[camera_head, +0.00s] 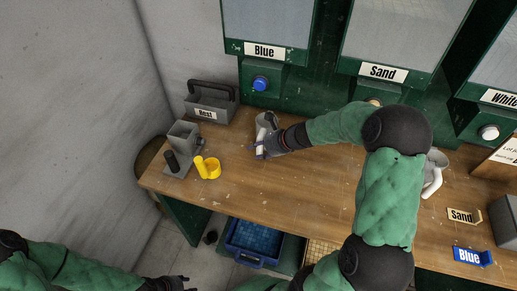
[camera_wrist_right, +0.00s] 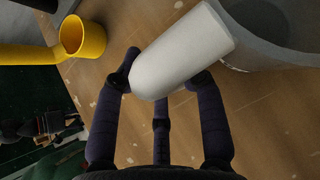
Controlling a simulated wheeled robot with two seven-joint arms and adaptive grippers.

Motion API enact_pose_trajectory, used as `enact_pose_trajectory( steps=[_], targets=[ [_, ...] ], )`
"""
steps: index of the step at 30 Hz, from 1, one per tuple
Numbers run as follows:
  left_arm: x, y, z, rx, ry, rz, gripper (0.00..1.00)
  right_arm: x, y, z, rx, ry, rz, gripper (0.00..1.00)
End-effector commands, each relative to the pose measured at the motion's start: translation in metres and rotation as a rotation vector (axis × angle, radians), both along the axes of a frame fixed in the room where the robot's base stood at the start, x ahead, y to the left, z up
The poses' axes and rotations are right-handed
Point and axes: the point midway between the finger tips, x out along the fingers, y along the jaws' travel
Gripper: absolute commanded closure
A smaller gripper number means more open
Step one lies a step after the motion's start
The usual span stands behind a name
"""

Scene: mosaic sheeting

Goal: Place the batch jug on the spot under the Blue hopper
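A grey jug with a thick white handle (camera_head: 265,121) is below the Blue hopper (camera_head: 265,50), in front of its blue button (camera_head: 260,83). I take it as the batch jug; whether its base touches the table is hidden. My right gripper (camera_head: 268,147) is at its handle. In the right wrist view the fingers (camera_wrist_right: 163,80) close around the white handle (camera_wrist_right: 185,50), and the grey jug body (camera_wrist_right: 270,35) is at upper right. The spot under the hopper is not visible. My left gripper (camera_head: 176,284) is low at the left, away from the table, its fingers unclear.
A yellow cup (camera_head: 208,168) and a grey holder (camera_head: 183,140) stand left of the jug. A grey caddy marked Rest (camera_head: 208,107) is behind them. Another jug with a white handle (camera_head: 434,172) is at right, beyond my arm. The table front (camera_head: 270,200) is clear.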

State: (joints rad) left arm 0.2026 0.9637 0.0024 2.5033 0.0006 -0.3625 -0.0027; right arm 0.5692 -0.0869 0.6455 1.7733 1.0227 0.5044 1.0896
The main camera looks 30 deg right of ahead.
Motion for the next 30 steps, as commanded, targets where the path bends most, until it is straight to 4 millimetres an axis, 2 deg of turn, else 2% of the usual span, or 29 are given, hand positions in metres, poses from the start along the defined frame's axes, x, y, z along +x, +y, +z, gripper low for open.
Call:
enact_pose_trajectory(
  steps=[14, 30],
  targets=[
    [0.0, 0.0, 0.004, 0.0, 0.0, 0.0, 0.6, 0.0, 0.0, 0.006, -0.001, 0.0, -0.001, 0.41],
    [0.0, 0.0, 0.039, 0.0, 0.0, 0.0, 0.6, -0.059, -0.036, 0.074, -0.002, -0.001, -0.004, 0.41]
  ],
)
